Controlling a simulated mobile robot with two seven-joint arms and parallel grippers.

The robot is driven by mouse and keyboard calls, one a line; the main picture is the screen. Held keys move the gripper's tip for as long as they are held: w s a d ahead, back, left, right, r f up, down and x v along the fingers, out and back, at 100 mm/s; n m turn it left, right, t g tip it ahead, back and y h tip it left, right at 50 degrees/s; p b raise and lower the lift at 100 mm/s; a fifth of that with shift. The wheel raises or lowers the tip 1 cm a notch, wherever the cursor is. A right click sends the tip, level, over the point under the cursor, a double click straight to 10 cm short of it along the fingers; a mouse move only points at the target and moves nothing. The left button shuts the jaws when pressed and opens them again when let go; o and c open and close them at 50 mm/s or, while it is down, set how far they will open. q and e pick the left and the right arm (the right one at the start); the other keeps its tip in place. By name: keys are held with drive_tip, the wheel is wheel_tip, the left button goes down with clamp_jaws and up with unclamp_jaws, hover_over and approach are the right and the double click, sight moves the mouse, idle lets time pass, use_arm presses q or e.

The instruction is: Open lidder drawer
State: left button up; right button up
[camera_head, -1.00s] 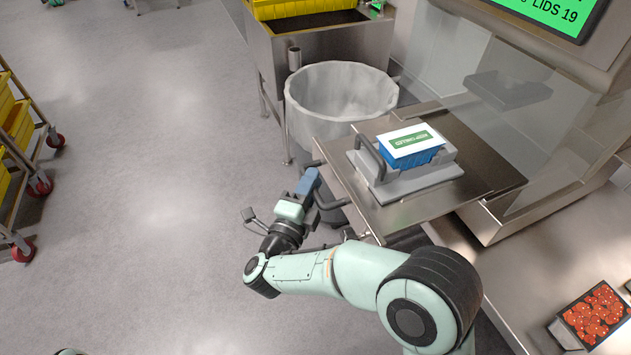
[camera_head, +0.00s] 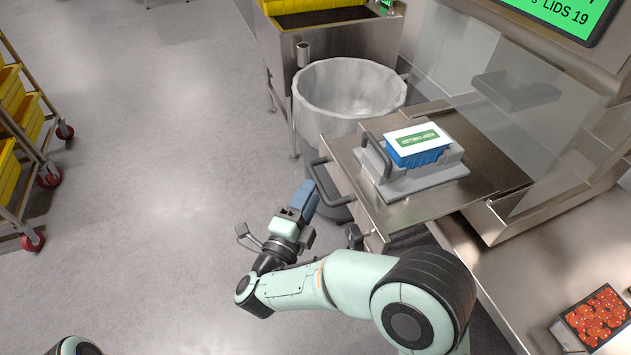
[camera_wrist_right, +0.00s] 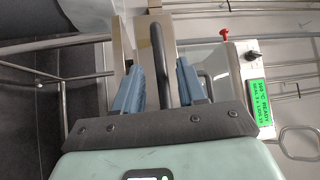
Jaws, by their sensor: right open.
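The lidder drawer (camera_head: 355,195) is a steel plate standing out from the machine, with a dark bar handle (camera_head: 331,184) on its front edge. A grey nest (camera_head: 430,182) on it holds a blue tub (camera_head: 417,158) under a white and green lid. My right gripper (camera_head: 306,198) is open, with blue fingers, just left of and below the handle. In the right wrist view, a dark curved bar (camera_wrist_right: 159,65) shows between the spread fingers (camera_wrist_right: 158,90); contact cannot be told. My left gripper is out of view.
A round whitish bin (camera_head: 350,90) stands behind the drawer, beside a steel stand with a yellow crate (camera_head: 310,6). A clear guard and green screen (camera_head: 560,12) are at right. A tray of red food (camera_head: 597,318) lies at lower right. Left floor is clear up to a cart (camera_head: 30,130).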

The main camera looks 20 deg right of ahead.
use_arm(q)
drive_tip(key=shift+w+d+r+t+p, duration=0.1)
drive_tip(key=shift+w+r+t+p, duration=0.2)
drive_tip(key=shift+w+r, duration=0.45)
use_arm(e)
drive_tip(key=v, duration=0.8)
drive_tip(key=shift+s+a, duration=0.2)
drive_tip(key=shift+s, duration=0.05)
drive_tip(key=shift+f, duration=0.15)
